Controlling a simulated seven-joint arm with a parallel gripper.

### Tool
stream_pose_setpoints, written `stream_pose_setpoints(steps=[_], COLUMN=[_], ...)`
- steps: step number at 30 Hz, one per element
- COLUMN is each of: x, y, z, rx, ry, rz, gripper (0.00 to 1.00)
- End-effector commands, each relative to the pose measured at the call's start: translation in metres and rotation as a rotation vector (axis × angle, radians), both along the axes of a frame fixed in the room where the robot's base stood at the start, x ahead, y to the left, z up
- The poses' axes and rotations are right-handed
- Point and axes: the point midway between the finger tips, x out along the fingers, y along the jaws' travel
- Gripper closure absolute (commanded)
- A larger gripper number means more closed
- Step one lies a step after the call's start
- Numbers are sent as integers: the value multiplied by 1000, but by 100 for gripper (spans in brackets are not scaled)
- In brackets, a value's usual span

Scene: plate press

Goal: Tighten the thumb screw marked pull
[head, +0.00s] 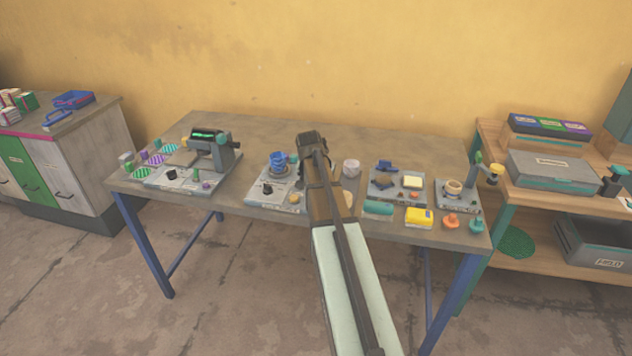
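I see no readable "pull" mark, so I cannot tell which screw is the thumb screw. Candidates are small: a black knob (172,174) on the plate of the left machine (207,144), and a black knob (268,188) on the plate of the blue-topped device (278,159). My arm reaches from the bottom over the table's middle. My gripper (311,141) is at its far end, just right of the blue-topped device; its fingers cannot be made out.
The grey table (330,130) also bears a station with a blue part (384,166), a station with a round cup (453,187), a yellow box (419,217) and a teal roll (378,208). A cabinet stands left, a wooden shelf (545,193) right. The table's back strip is clear.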

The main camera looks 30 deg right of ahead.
Motion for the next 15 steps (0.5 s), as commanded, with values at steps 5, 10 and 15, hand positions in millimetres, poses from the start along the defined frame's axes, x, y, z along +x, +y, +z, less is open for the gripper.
stream_pose_setpoints(steps=[5,10,15], x=[1,0,0], y=[0,0,0], z=[0,0,0], rx=[1,1,1], ry=[-1,-1,-1], rz=[-5,-5,-4], gripper=[90,90,45])
